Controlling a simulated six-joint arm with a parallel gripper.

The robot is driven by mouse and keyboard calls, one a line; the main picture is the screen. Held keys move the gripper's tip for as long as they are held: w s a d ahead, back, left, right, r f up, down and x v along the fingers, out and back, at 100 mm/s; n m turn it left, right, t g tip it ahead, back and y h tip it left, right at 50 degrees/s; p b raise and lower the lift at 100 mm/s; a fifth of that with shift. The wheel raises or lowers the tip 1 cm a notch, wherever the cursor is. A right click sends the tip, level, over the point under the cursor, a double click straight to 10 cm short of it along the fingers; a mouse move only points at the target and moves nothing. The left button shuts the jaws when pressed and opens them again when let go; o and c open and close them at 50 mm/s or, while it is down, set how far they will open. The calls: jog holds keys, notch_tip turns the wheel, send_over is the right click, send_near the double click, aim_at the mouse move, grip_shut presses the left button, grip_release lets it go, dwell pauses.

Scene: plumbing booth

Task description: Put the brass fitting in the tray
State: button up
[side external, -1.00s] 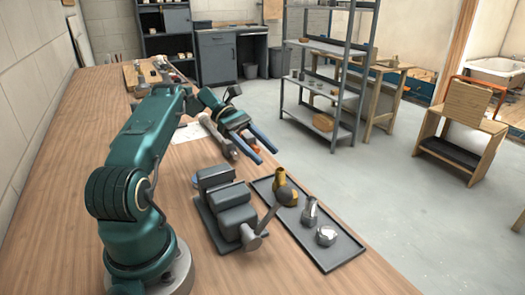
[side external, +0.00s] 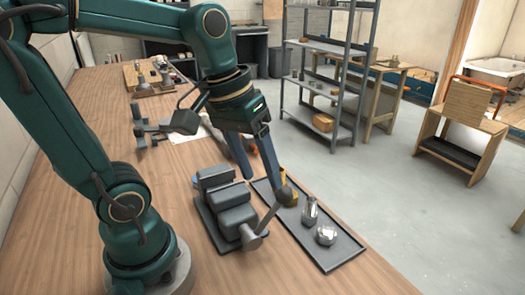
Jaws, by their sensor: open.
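The yellow brass fitting (side external: 294,196) is at the far end of the dark tray (side external: 330,262), where it appears to stand inside the rim.
Two shiny metal fittings, one upright (side external: 309,211) and one lower (side external: 326,235), are in the tray's nearer half. A grey vise (side external: 232,215) stands just left of the tray, its handle reaching toward it. Bare wooden bench (side external: 80,185) lies at left.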

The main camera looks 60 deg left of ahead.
jog(key=shift+s+d+f+m+t+y, duration=0.2)
jog(key=shift+s+m+t, duration=0.25)
jog(key=shift+s+m, duration=0.25)
jog(key=shift+s+d+f+m+t+y, duration=0.2)
jog(key=shift+s+m+t, duration=0.2)
jog(key=shift+s+m, duration=0.3)
jog(key=shift+s+d+f+m+t+y, duration=0.1)
jog(key=shift+s+f+m+t, duration=0.1)
jog(key=shift+s+m+t, duration=0.45)
jog(key=shift+w, duration=0.1)
